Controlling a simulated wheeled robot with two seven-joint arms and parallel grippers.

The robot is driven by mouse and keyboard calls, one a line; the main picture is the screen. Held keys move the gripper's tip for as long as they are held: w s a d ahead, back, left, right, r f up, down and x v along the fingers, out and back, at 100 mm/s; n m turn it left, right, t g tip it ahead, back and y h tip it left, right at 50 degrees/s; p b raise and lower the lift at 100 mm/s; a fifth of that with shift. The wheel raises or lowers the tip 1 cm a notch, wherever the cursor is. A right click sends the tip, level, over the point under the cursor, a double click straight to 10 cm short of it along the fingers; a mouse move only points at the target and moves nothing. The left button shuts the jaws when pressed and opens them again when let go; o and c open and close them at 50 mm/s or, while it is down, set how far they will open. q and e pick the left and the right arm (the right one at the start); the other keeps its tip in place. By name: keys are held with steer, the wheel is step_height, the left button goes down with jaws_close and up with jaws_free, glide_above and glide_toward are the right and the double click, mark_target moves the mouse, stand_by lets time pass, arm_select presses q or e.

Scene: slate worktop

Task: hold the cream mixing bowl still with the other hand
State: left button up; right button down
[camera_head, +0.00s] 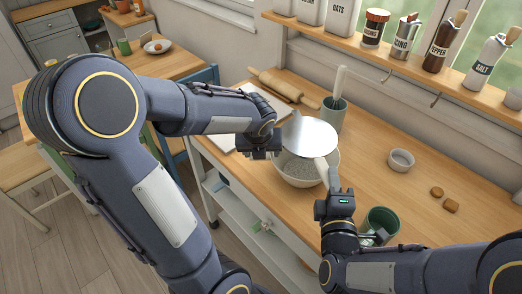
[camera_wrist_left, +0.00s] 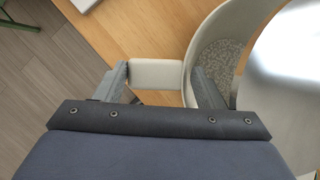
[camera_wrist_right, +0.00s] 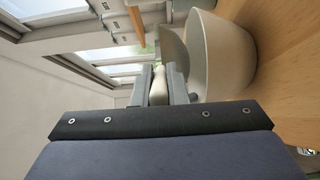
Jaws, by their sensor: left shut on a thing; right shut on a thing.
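The cream mixing bowl (camera_head: 297,182) stands upright near the worktop's front edge, with grey speckled contents. My left gripper (camera_head: 262,150) is at the bowl's left side. In the left wrist view its fingers (camera_wrist_left: 160,85) are shut on the bowl's pale handle (camera_wrist_left: 155,73), with one finger by the bowl wall (camera_wrist_left: 191,62). My right gripper (camera_head: 334,188) is shut on the pale handle (camera_wrist_right: 159,86) of a round-headed tool (camera_head: 309,134). The tool's flat head is over the bowl and hides part of its inside. The bowl (camera_wrist_right: 228,55) is beside the fingers in the right wrist view.
A green mug (camera_head: 382,220) stands close to my right wrist. A grey-green utensil pot (camera_head: 331,116) and a rolling pin (camera_head: 275,84) are behind the bowl. A small white dish (camera_head: 401,160) and brown pieces (camera_head: 450,205) lie to the right, with bare worktop between.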

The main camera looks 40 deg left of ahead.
steer(key=shift+f, duration=2.45)
